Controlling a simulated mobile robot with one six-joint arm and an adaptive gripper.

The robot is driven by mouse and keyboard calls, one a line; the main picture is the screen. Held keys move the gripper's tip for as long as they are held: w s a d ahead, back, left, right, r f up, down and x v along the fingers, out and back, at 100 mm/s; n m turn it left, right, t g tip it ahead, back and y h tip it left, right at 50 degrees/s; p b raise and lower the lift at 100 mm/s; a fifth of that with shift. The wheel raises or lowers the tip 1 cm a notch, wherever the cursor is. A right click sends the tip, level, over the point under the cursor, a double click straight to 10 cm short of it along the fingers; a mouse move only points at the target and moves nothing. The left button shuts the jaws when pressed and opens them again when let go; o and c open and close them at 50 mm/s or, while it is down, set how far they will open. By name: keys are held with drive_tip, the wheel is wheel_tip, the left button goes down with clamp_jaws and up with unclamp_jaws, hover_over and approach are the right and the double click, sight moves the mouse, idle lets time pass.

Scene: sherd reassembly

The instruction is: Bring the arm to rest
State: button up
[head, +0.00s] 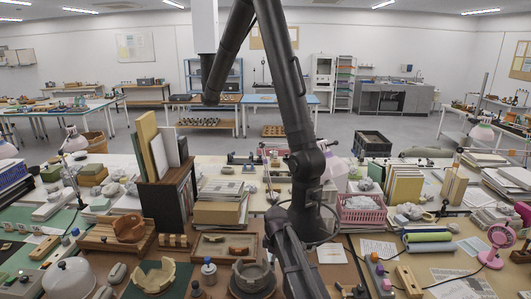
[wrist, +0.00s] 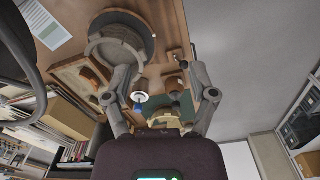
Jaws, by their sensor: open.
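My gripper (wrist: 160,66) shows in the wrist view with its two fingers spread wide. Nothing is between them, and they look clear of the bench. In the head view my dark arm rises from the front middle and bends above the picture; I cannot make out the gripper there. Beyond the fingers, the wrist view shows a grey, broken-rimmed vessel (wrist: 118,52) on a dark round stand. In the head view this vessel (head: 251,275) stands at the front, left of my arm. A cream, jagged vessel piece (head: 153,276) sits on a green mat.
A shallow tray (head: 224,247) with brown sherds lies behind the vessel. A blue-capped bottle (head: 209,270) stands to its left. A book rack (head: 168,195), a pink basket (head: 361,210) and a pink lamp (head: 499,238) stand around the crowded bench. Open floor (head: 345,133) lies beyond.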

drive_tip(key=s+d+f+m+b, duration=0.2)
drive_tip(key=s+d+m, duration=0.4)
drive_tip(key=s, duration=0.3)
drive_tip(key=s+d+f+m+b, duration=0.2)
drive_tip(key=s+d+m, duration=0.5)
drive_tip(key=s, duration=0.3)
drive_tip(key=shift+s+d+f+m, duration=0.15)
drive_tip(key=shift+d+f+m, duration=0.15)
drive_tip(key=shift+m, duration=0.5)
drive_tip(key=shift+a, duration=0.1)
